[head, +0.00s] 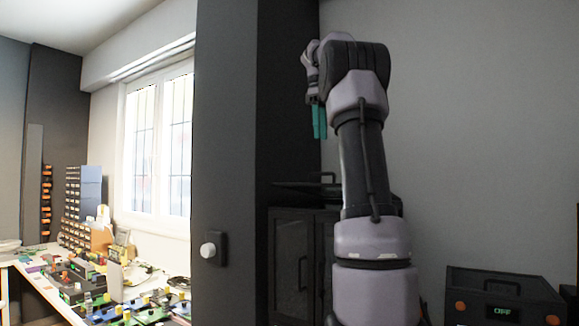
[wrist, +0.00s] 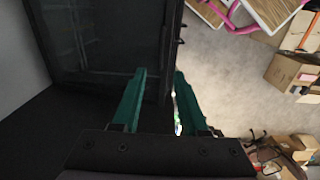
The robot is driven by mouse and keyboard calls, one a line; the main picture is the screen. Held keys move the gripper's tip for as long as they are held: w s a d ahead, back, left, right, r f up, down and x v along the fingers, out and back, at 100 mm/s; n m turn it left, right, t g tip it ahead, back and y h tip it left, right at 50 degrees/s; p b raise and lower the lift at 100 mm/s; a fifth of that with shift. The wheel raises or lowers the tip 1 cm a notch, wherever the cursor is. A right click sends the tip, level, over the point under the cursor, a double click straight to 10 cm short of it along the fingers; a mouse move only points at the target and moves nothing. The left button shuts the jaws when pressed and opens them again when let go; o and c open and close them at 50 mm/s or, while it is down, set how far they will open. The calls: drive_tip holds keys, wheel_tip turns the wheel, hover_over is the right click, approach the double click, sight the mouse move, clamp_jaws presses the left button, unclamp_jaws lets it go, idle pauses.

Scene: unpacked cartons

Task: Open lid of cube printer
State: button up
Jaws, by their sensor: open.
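A dark boxy cabinet, which looks like the cube printer (head: 288,262), stands behind my arm in the head view, and my arm hides part of it. A thin dark panel with a handle, which looks like its lid (head: 290,187), lies about flat on top. My gripper (head: 319,136) is above the lid with its teal fingers pointing down. In the wrist view my gripper (wrist: 160,72) has its two fingers apart with nothing between them. A dark framed surface, probably the printer (wrist: 100,40), fills the upper left there. I cannot tell how far the fingertips are from it.
A dark box with a small display and orange knobs (head: 505,297) is at the lower right. A dark pillar (head: 226,130) stands left of the printer. A cluttered workbench (head: 45,290) is beyond it. The wrist view shows cartons (wrist: 290,72) on pale floor.

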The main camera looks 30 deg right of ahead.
drive_tip(key=f, duration=1)
drive_tip(key=shift+w+a+f, duration=0.1)
drive_tip(key=shift+w+f, duration=0.15)
drive_tip(key=shift+w, duration=0.15)
clamp_jaws()
idle(1.0)
